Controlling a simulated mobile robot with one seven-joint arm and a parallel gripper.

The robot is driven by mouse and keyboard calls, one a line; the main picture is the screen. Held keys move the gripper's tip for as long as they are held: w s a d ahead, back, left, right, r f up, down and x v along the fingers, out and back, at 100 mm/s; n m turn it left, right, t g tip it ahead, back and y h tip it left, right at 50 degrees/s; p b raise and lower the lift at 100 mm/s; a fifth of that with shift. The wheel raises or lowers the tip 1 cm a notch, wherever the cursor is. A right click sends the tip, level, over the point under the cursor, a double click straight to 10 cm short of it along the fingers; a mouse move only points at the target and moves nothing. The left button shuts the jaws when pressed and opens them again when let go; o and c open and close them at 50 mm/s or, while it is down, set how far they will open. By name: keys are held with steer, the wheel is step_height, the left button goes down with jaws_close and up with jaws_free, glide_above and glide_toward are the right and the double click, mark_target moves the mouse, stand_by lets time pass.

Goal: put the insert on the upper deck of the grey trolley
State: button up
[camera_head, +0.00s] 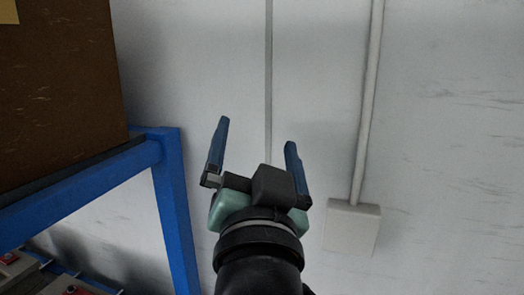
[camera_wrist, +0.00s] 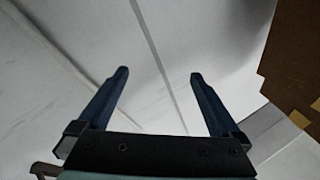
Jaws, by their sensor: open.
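My gripper (camera_head: 257,132) is raised in front of a pale wall, with its two blue fingers apart and nothing between them. In the wrist view my gripper (camera_wrist: 158,74) is also open and empty, facing the bare wall. I see neither the insert nor the grey trolley in either view.
A blue metal frame (camera_head: 175,200) stands at the left and bears a large brown box or panel (camera_head: 60,90). A brown thing with yellowish patches (camera_wrist: 292,60) shows at the wrist view's right. The wall carries a vertical conduit (camera_head: 367,100) and a pale box (camera_head: 351,228).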

steer(key=s+r+n+t, duration=0.4)
steer(key=s+r+t, duration=0.2)
steer(key=s+r, duration=0.5)
step_height(320, 180, up, 3)
steer(key=shift+s+d+f+n, duration=0.2)
steer(key=shift+s+d+n, duration=0.1)
